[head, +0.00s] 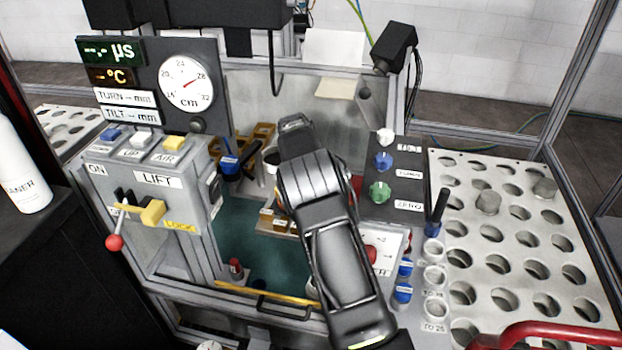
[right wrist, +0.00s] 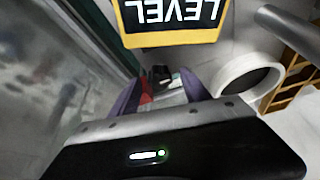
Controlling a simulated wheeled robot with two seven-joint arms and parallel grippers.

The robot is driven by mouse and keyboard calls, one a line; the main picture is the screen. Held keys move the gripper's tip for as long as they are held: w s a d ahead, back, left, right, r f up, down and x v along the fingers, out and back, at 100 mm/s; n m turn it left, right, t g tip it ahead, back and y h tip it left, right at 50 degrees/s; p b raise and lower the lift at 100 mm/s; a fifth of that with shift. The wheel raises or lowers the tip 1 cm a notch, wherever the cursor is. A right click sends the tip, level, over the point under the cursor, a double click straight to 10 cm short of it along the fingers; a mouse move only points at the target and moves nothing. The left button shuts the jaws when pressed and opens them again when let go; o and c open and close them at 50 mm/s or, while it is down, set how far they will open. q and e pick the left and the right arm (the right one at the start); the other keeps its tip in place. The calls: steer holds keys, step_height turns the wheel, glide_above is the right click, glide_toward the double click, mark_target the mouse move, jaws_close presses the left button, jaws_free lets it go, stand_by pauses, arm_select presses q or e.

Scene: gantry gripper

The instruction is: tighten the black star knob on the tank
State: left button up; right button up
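My right arm reaches from the bottom of the head view into the tank (head: 232,258), which has a dark green floor. Its gripper fingers are hidden behind the arm there. In the right wrist view, my right gripper (right wrist: 160,92) has its two purple-grey fingers apart. A small black piece (right wrist: 160,73) shows at or beyond the fingertips, with red beside the left finger. I cannot tell whether this is the black star knob or whether the fingers touch it. No star knob can be clearly made out in the head view. My left gripper is not in view.
A yellow-edged LEVEL sign (right wrist: 172,18) and a white ring (right wrist: 246,76) are close to the right gripper. The LIFT control box (head: 150,180) stands left of the tank. A panel with green and blue knobs (head: 380,190) and a holed rack (head: 500,250) stand right.

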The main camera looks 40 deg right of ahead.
steer(key=shift+a+r, duration=0.15)
steer(key=shift+r, duration=0.35)
steer(key=b+v, duration=0.1)
steer(key=v, duration=0.5)
steer(key=shift+a+r+b, duration=0.2)
steer(key=shift+r+b, duration=0.1)
steer(key=shift+r, duration=0.05)
steer(key=shift+s, duration=0.15)
